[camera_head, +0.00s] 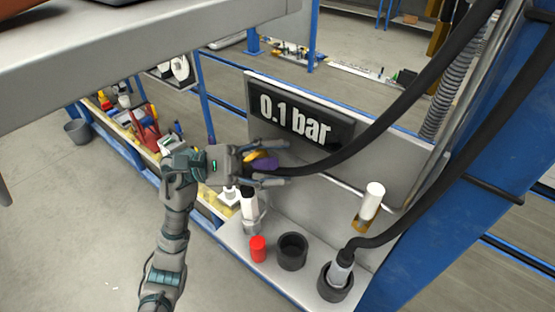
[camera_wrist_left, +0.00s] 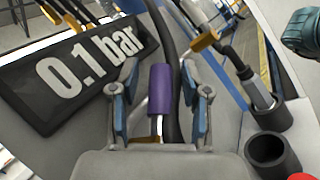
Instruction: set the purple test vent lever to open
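The purple test vent lever (camera_wrist_left: 160,90) stands between the two spread fingers of my left gripper (camera_wrist_left: 158,105) in the left wrist view. Gaps show on both sides of its purple sleeve, and a metal rod shows below it. In the head view the purple lever (camera_head: 265,164) is partly covered by my left gripper (camera_head: 280,165), which points right with its fingers apart. A black hose runs close behind the lever. The display (camera_head: 298,121) reads 0.1 bar.
A red cap (camera_head: 258,249), an empty black holder (camera_head: 292,251) and another holder (camera_head: 335,283) with a hose nozzle stand on the ledge below. A white-handled lever (camera_head: 372,200) stands right of my gripper. A workbench with tools lies at left.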

